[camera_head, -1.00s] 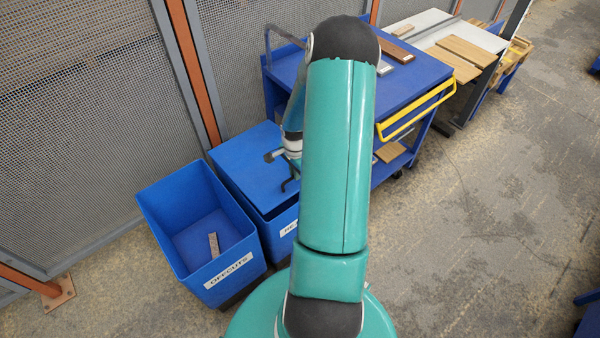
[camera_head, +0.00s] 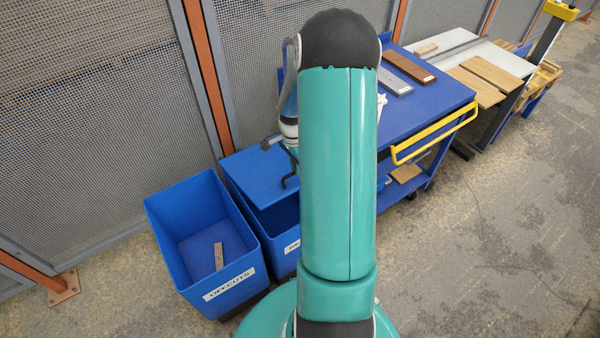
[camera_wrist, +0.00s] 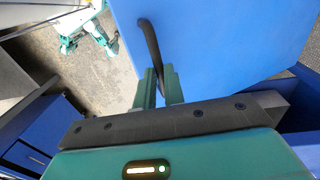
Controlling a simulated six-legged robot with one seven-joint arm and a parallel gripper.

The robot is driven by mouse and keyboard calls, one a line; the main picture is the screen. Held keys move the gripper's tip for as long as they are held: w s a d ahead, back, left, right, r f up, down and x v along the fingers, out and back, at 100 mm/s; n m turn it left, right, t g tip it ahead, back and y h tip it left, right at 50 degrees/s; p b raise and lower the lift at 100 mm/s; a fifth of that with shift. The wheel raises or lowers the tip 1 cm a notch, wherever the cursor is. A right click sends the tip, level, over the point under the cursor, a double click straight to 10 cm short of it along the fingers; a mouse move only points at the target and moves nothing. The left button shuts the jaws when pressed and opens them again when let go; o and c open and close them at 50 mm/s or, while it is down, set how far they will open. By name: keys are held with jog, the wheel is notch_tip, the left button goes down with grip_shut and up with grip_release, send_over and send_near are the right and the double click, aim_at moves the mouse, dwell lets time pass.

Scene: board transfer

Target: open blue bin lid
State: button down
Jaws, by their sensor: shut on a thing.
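The blue bin lid (camera_head: 262,180) is on the lidded blue bin (camera_head: 281,238), left of my arm in the head view. The lid looks raised at its front edge, with a dark gap above the bin's front wall. In the wrist view the lid (camera_wrist: 225,40) fills the upper middle as a flat blue panel. Its black curved handle (camera_wrist: 150,42) runs down between my fingers. My gripper (camera_wrist: 160,85) is shut on the handle. In the head view, my arm hides the bin's right part and much of its label.
An open blue bin labelled OFFCUTS (camera_head: 159,211) stands to the left, with a small piece (camera_head: 219,256) inside. A blue cart (camera_head: 440,92) with boards and a yellow handle stands behind right. Mesh fencing (camera_head: 90,100) rises behind. Floor at right is clear.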

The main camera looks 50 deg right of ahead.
jog(key=w+d+r, duration=0.3)
jog(key=w+r, duration=0.6)
jog(key=w, duration=0.4)
jog(key=w+d+r, duration=0.2)
jog(key=w+r, duration=0.6)
jog(key=w, duration=0.4)
jog(key=shift+w+d+r, duration=0.35)
jog(key=shift+w+d, duration=0.05)
jog(key=c, duration=1.5)
grip_release()
jog(key=shift+w, duration=0.15)
jog(key=s+a+r, duration=0.2)
jog(key=s+r, duration=0.2)
jog(key=s+a+r, duration=0.2)
jog(key=s+r, duration=0.2)
jog(key=r, duration=0.1)
jog(key=s+a+r, duration=0.3)
jog(key=s+r, duration=0.1)
jog(key=shift+s+r, duration=0.2)
